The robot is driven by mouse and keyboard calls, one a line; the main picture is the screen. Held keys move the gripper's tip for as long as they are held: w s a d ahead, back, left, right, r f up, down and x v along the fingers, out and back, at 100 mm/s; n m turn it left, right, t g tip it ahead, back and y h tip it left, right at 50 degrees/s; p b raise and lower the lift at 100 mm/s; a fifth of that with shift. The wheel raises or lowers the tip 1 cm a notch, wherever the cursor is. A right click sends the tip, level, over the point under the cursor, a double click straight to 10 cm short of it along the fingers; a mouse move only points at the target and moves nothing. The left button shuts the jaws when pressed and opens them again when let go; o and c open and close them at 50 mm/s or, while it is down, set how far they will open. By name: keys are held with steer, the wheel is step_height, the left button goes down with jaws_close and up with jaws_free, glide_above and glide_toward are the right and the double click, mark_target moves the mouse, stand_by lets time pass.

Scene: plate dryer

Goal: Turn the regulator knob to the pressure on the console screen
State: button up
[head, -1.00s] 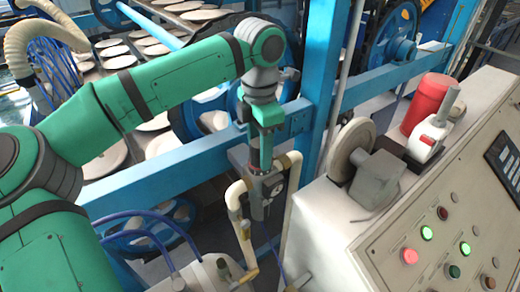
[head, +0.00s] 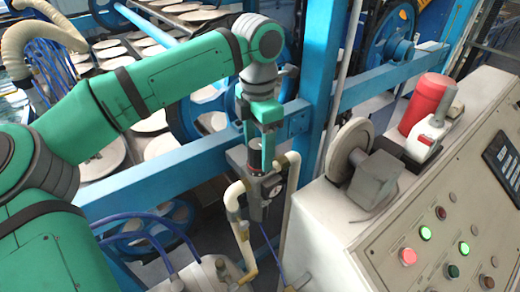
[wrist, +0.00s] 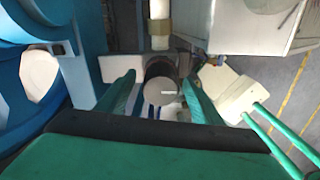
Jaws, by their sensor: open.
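The regulator (head: 256,208) is a grey body with pipes at its sides, fixed by the blue frame in the head view. A small round gauge (head: 273,186) is on its front. Its dark knob (head: 256,156) stands upright on top. In the wrist view the knob (wrist: 161,97) shows from above as a round grey cap with a short pale mark. My gripper (head: 261,150) is over the regulator, pointing down. In the wrist view its green fingers are apart, one on each side of the knob, with gaps visible. The console screen (head: 508,158) is dark at the right edge; no reading is legible.
The console (head: 330,235) stands right of the regulator, with lit buttons, a red cylinder (head: 428,102) and a grey wheel (head: 348,148) on top. A blue post (head: 322,70) and beam (head: 190,160) are close behind my gripper. Cream pipes (head: 293,175) flank the regulator.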

mark_target(259, 143)
step_height(259, 143, up, 10)
steer(key=shift+r, duration=0.1)
